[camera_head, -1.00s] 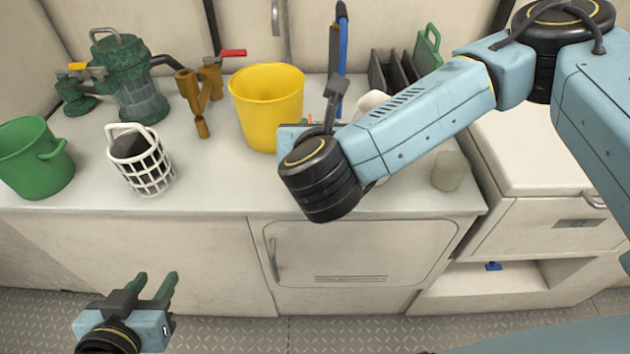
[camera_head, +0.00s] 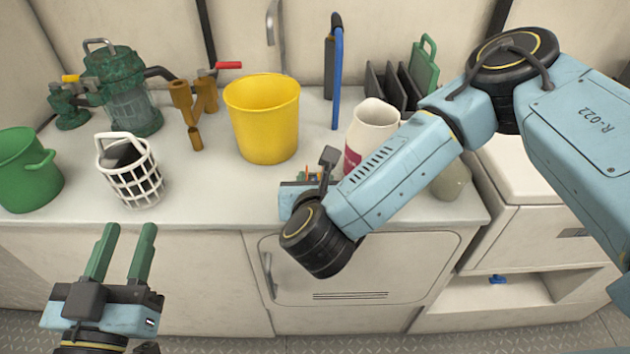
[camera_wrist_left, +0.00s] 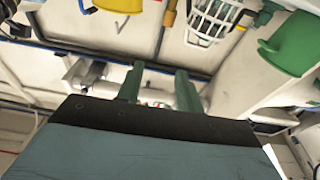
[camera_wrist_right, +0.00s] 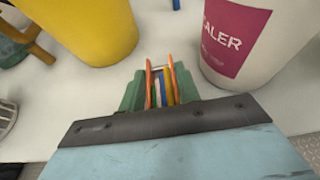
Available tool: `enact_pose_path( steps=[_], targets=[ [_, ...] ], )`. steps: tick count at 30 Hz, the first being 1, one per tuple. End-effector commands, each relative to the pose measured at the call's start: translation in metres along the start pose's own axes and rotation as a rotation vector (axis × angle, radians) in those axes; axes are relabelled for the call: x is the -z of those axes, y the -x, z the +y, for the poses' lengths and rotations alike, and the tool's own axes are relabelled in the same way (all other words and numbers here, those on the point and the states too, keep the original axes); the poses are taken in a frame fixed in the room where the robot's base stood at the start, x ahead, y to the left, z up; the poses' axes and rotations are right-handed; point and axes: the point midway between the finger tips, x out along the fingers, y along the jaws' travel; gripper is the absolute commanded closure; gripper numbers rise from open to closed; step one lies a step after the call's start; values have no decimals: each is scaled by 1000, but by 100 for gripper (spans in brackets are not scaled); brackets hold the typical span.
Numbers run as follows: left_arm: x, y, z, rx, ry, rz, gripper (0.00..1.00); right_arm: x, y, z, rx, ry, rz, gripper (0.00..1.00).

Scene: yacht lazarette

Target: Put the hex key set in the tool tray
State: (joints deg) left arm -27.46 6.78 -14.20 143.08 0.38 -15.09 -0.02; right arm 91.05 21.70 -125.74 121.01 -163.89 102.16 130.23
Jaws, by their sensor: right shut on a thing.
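My right gripper (camera_wrist_right: 159,86) is shut on the hex key set (camera_wrist_right: 161,92), a bundle of orange, yellow and blue pieces between its green fingers. In the head view the set (camera_head: 309,174) shows only in part behind my right wrist, over the front of the counter between the yellow bucket and a white container. Whether it touches the counter I cannot tell. My left gripper (camera_head: 129,236) is open and empty, in front of the counter at the lower left. I cannot make out a tool tray in any view.
The counter holds a green bucket (camera_head: 25,172), a white basket (camera_head: 133,182), a green pump (camera_head: 128,95), a brown valve fitting (camera_head: 190,105), the yellow bucket (camera_head: 263,125), the white labelled container (camera_head: 370,128) and a dark slotted rack (camera_head: 395,88). The counter's front middle-left is clear.

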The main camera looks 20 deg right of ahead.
Motion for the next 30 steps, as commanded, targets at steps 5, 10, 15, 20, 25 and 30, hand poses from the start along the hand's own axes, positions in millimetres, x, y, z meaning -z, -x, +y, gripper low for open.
enact_pose_path(
  steps=[5, 10, 15, 20, 25, 30],
  targets=[
    [0, 0, 0, 0, 0, 0, 64, -1, 0, 0, 0, -1, -1, 95],
    [4, 0, 0, -1, 0, 28, 64, 0, 0, 0, 0, -1, -1, 95],
    [8, 0, 1, -2, 1, 62, 64, 1, -1, 0, 0, -1, -1, 95],
    [12, 0, 1, -3, 1, 88, 64, 2, 0, 0, 0, 0, 0, 61],
    [12, 0, 1, -4, 2, 90, 64, 2, 0, 0, 0, 0, 0, 46],
    [12, 0, 2, -4, 2, 88, 64, 2, -1, 0, 0, 0, 0, 46]
  ],
)
